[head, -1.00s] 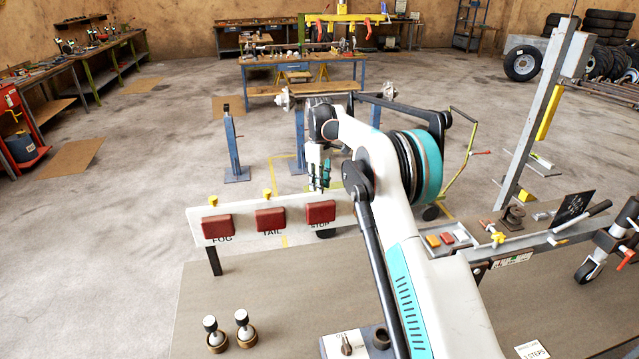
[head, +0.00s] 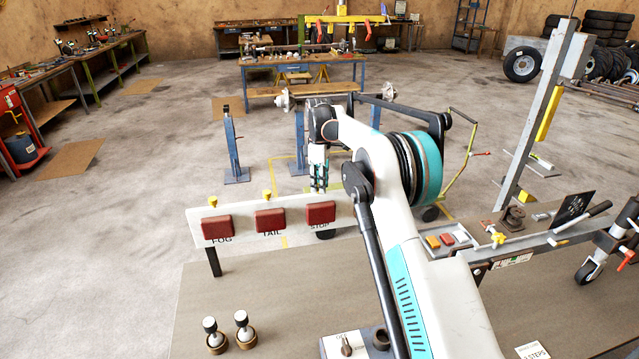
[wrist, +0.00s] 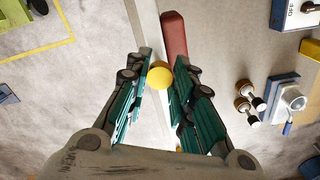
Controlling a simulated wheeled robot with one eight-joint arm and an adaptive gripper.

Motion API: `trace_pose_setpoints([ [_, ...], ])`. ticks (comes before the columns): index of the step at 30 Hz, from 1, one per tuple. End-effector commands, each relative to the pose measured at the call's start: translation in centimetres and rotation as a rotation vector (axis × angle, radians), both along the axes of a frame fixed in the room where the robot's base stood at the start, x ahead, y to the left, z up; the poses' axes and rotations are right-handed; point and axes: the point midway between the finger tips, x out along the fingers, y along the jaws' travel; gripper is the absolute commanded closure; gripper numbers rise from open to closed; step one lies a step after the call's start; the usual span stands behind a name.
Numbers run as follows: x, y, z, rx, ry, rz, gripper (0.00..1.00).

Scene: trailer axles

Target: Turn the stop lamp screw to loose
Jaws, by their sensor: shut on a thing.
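The red stop lamp (head: 320,213) sits at the right end of a white lamp board (head: 243,223), above the label STOP. My gripper (head: 318,188) points down just above this lamp. In the wrist view the round yellow head of the stop lamp screw (wrist: 160,75) shows between the teal fingers of my gripper (wrist: 160,82). The fingers are shut on it. In the head view the fingers hide this screw. The red stop lamp shows beyond the screw in the wrist view (wrist: 174,37).
The red tail lamp (head: 270,219) and fog lamp (head: 217,227) sit to the left on the board. Yellow screws stand above the tail lamp (head: 267,196) and fog lamp (head: 211,201). Two bulbs (head: 243,325) and a knob box (head: 346,344) are in front.

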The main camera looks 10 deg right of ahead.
Motion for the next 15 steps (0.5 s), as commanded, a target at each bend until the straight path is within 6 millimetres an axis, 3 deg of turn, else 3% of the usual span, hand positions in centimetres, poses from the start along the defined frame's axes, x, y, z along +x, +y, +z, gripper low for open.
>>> trace_pose_setpoints([
  [3,0.05,-0.03,0.07,0.0,-0.002,-0.001,1.0],
  [4,0.05,-0.03,0.07,0.0,-0.002,-0.001,0.73],
  [6,0.05,-0.03,0.06,0.0,-0.002,-0.001,0.57],
  [15,0.02,-0.02,0.05,0.0,-0.001,-0.001,0.57],
])
